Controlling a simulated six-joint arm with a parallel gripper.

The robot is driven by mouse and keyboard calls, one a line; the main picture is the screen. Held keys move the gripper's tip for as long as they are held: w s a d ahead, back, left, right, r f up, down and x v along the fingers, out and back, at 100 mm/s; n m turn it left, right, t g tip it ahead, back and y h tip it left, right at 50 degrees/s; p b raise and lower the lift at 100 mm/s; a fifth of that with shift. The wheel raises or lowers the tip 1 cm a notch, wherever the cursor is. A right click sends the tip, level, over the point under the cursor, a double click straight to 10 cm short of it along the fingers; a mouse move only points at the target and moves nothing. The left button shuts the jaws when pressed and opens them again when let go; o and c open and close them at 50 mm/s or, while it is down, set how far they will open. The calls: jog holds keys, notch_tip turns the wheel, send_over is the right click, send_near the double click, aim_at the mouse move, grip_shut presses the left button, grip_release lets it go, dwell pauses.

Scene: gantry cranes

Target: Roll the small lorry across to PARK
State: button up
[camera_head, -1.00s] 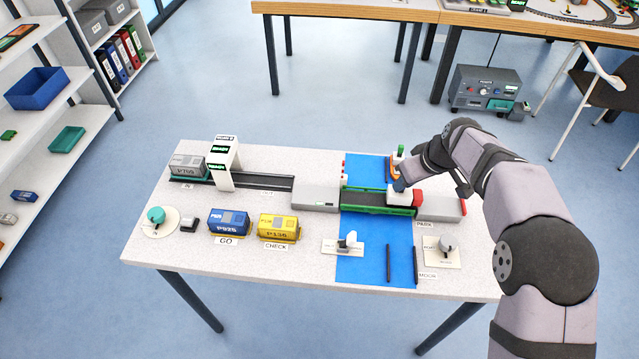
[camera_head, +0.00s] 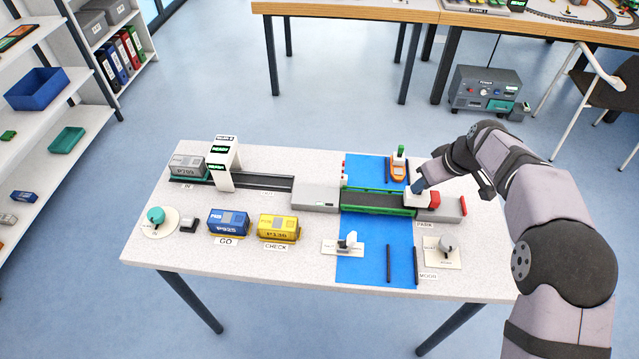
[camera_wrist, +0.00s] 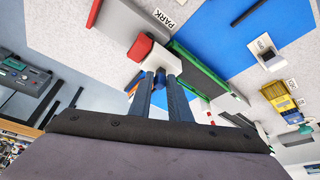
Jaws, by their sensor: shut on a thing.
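The small lorry has a white body (camera_head: 414,201) and a red cab (camera_head: 434,201). It stands where the right end of the green-railed bridge (camera_head: 376,207) meets the grey right-hand quay (camera_head: 452,207), just behind the PARK label (camera_head: 425,225). My gripper (camera_head: 418,187) is over the white body, shut on a small blue part on the lorry's top. In the wrist view the red cab (camera_wrist: 140,46) is ahead of the two dark fingers (camera_wrist: 161,78), and the PARK label (camera_wrist: 165,19) is beyond. The fingertips partly hide the body.
A red end stop (camera_head: 463,206) closes the quay's right end. Blue water (camera_head: 362,262) runs under the bridge, with an orange boat (camera_head: 398,172) behind it. A knob plate (camera_head: 442,258) is front right; a lever plate (camera_head: 343,246) is in front of the bridge.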

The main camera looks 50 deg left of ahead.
jog(key=shift+w+d, duration=2.15)
jog(key=shift+w, duration=0.05)
jog(key=o, duration=0.8)
jog(key=shift+r, duration=0.1)
jog(key=shift+s+r+p, duration=0.1)
jog(key=shift+r+p, duration=2.55)
jog(key=shift+r, duration=0.8)
jog(key=s+d+r+m+h, duration=0.1)
jog(key=s+d+m, duration=0.3)
jog(key=d, duration=0.9)
jog(key=s+d+r+m+h, duration=0.1)
jog(key=s+d+m+h, duration=0.2)
jog(key=d, duration=0.9)
jog(key=s+d+f+m, duration=0.1)
jog(key=s+d+m, duration=0.1)
jog(key=s+d, duration=0.2)
jog(key=s+d+f+m, duration=0.1)
jog(key=s+d+m, duration=0.2)
jog(key=s+d, duration=0.2)
jog(key=s+d+f+m+g, duration=0.1)
jog(key=s+d+f+m, duration=0.1)
jog(key=s+d, duration=0.3)
jog(key=shift+s+d+m, duration=0.15)
jog(key=shift+s+m, duration=0.35)
jog(key=shift+s, duration=1.9)
